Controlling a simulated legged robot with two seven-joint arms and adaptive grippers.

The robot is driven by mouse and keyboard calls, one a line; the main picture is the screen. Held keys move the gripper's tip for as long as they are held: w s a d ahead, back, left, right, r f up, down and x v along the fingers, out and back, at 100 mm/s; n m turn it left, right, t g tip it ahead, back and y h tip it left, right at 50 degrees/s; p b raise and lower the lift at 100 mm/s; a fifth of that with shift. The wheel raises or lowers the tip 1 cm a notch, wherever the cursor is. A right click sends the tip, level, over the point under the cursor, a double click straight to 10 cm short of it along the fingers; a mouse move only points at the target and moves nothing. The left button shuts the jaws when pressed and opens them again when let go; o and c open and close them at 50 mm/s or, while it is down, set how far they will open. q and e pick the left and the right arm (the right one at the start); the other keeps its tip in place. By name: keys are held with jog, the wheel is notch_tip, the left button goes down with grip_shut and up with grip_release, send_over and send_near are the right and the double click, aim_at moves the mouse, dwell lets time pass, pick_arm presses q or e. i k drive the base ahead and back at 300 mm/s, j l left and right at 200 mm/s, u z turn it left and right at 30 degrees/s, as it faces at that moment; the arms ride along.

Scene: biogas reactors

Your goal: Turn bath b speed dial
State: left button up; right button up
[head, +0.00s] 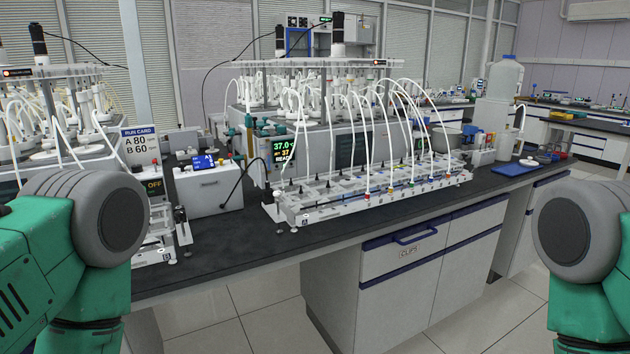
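A water bath (350,148) with tubes and a motor on top stands mid-bench. Its lit display (283,150) reads 37.0 above 37 and READY. A second bath (75,160) of like build stands at the left; a small display (153,187) near it reads OFF. A run card (139,146) reads A 80, B 60. I cannot make out a speed dial, or which bath is b. Only green and grey links of my arms show, at the lower left and right; neither gripper is in view.
A long tube rack (370,205) lies along the front of the dark bench (225,245). A white box with a blue display (208,185) stands between the baths. A blue tray (515,170) and white jug (502,80) are at right. Bare benchtop lies left of the rack.

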aim_at(135, 168)
jog(key=u, duration=1.05)
